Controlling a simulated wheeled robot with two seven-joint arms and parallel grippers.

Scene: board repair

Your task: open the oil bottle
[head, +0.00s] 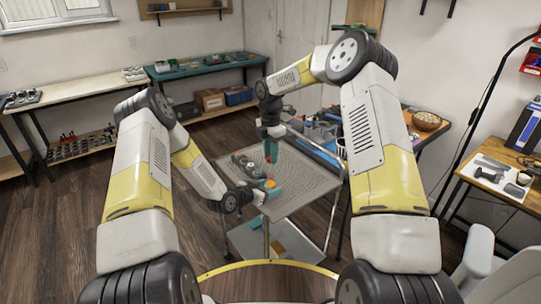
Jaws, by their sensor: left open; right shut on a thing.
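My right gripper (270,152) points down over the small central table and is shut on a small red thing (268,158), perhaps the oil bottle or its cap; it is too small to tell. My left gripper (265,191) is the lower one, open, low over the table's near side. A small orange thing (270,184) shows right at its fingers; I cannot tell whether they touch. No oil bottle can be made out for certain.
The central table has a grey textured top (310,178), clear at its right. Dark round parts (243,160) lie on it left of my grippers. Grey bins (322,132) stand behind. A right-hand bench (490,178) holds tools. Open wood floor lies to the left.

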